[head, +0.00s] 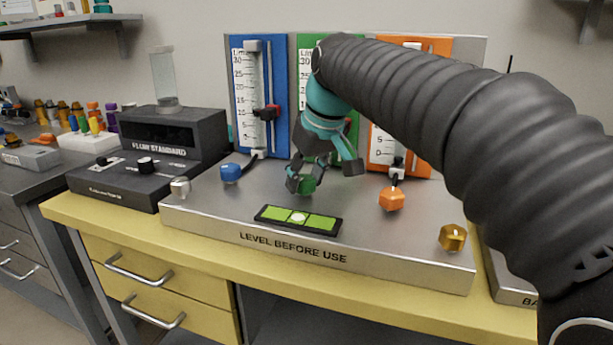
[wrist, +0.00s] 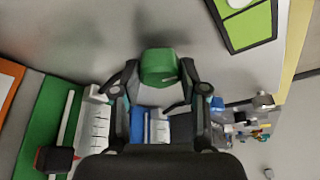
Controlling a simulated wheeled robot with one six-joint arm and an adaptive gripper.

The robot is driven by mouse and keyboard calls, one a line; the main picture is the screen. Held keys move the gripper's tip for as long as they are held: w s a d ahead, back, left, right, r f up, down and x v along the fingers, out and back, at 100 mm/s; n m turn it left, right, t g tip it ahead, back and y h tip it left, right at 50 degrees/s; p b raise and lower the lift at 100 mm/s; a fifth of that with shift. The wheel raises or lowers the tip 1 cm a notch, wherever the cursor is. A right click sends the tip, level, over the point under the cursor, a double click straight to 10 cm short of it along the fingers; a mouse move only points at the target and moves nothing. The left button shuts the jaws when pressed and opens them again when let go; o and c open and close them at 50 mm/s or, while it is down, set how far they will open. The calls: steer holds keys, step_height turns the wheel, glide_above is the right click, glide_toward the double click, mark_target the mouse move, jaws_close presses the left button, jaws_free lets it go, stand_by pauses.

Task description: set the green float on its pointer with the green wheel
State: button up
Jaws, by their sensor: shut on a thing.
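The green wheel (head: 308,184) is on the front of the steel base, below the green panel (head: 306,50). My gripper (head: 303,183) is shut on it, with a finger on each side. In the wrist view the green wheel (wrist: 159,64) sits between the two fingertips of my gripper (wrist: 157,72). My arm hides most of the green panel in the head view. In the wrist view the green panel (wrist: 36,125) shows a dark pointer block (wrist: 58,160) with a red edge. I cannot make out the green float or its height against the pointer.
A blue panel (head: 241,100) with a blue wheel (head: 230,173) stands left, an orange panel (head: 436,150) with an orange wheel (head: 392,199) right. A green level (head: 298,219) lies in front. A brass knob (head: 452,237) and a silver knob (head: 180,187) sit at the base corners.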

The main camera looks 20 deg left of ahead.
steer(key=m+h, duration=0.1)
steer(key=m, duration=0.2)
steer(key=m+t+h, duration=0.1)
steer(key=m, duration=0.2)
steer(key=shift+s+a+m, duration=0.1)
steer(key=shift+a+m, duration=0.05)
steer(key=shift+m, duration=0.15)
steer(key=m+h, duration=0.1)
steer(key=m, duration=0.2)
steer(key=m+h, duration=0.1)
steer(key=m, duration=0.2)
steer(key=shift+a+h, duration=0.1)
steer(key=shift+h, duration=0.2)
steer(key=o, duration=1.1)
steer(key=shift+o, duration=0.2)
steer(key=shift+r, duration=0.1)
steer(key=v, duration=1.1)
steer(key=shift+s+r, duration=0.3)
steer(key=shift+a, duration=0.15)
